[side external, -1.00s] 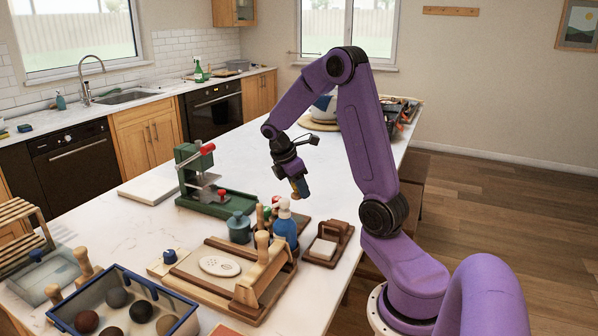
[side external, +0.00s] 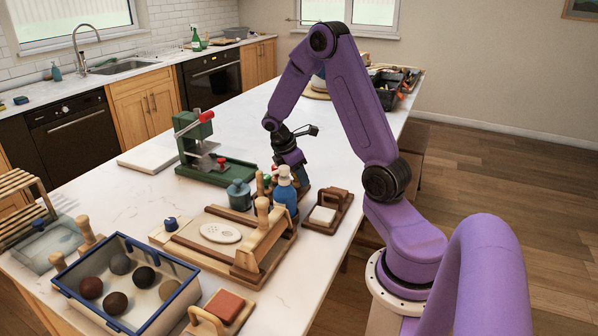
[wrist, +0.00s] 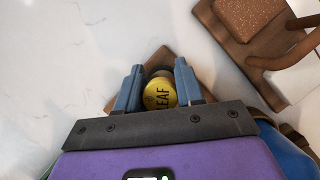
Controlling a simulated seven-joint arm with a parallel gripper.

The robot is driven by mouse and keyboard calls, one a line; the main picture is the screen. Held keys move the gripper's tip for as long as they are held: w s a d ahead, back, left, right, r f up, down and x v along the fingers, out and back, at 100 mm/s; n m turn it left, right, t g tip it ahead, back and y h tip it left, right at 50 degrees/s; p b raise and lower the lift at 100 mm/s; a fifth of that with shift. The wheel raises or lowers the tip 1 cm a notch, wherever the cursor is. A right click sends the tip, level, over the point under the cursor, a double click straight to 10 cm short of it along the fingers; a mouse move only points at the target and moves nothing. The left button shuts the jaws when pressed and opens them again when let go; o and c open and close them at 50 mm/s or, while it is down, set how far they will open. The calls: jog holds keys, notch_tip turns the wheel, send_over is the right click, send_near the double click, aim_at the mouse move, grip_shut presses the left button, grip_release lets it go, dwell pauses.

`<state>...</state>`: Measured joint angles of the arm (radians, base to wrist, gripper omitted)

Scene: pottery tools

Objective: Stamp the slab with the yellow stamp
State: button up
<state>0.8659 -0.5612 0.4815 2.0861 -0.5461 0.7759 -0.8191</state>
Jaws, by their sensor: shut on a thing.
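In the wrist view, my gripper (wrist: 158,76) is shut on the yellow stamp (wrist: 160,97), whose round top reads LEAF. A brown wooden base (wrist: 167,56) shows just beyond and below it; I cannot tell whether the stamp touches it. In the side view, my gripper (side external: 297,180) is low behind the blue spray bottle, and the stamp is hidden. A pale oval piece with small marks, seemingly the slab (side external: 221,233), lies on a wooden board (side external: 190,243) nearer the camera, well apart from my gripper.
The blue bottle (side external: 285,196) and a green jar (side external: 239,195) stand between my gripper and the board. A wooden handle bar (side external: 262,237) crosses the board's right side. A green press (side external: 205,150) is to the left.

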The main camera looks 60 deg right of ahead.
jog(key=shift+f, duration=0.25)
dwell(0.7)
jog(key=o, duration=1.1)
jog(key=shift+o, duration=0.2)
jog(key=shift+r, duration=0.1)
jog(key=v, duration=1.7)
jog(key=w+a+f+t+y, duration=0.1)
jog(key=w+a+t, duration=0.15)
jog(key=a, duration=1.05)
jog(key=s+a+f+n+t+y, duration=0.1)
jog(key=s+a, duration=0.3)
jog(key=a, duration=0.3)
jog(key=s+a+f+y, duration=0.1)
jog(key=s+a, duration=0.3)
jog(key=a, duration=0.3)
jog(key=s+f+y, duration=0.1)
jog(key=s+f, duration=0.1)
jog(key=s, duration=1.5)
jog(key=shift+s+d+f+n+g, duration=0.2)
jog(key=shift+d+n+g, duration=0.1)
jog(key=shift+n+g, duration=0.1)
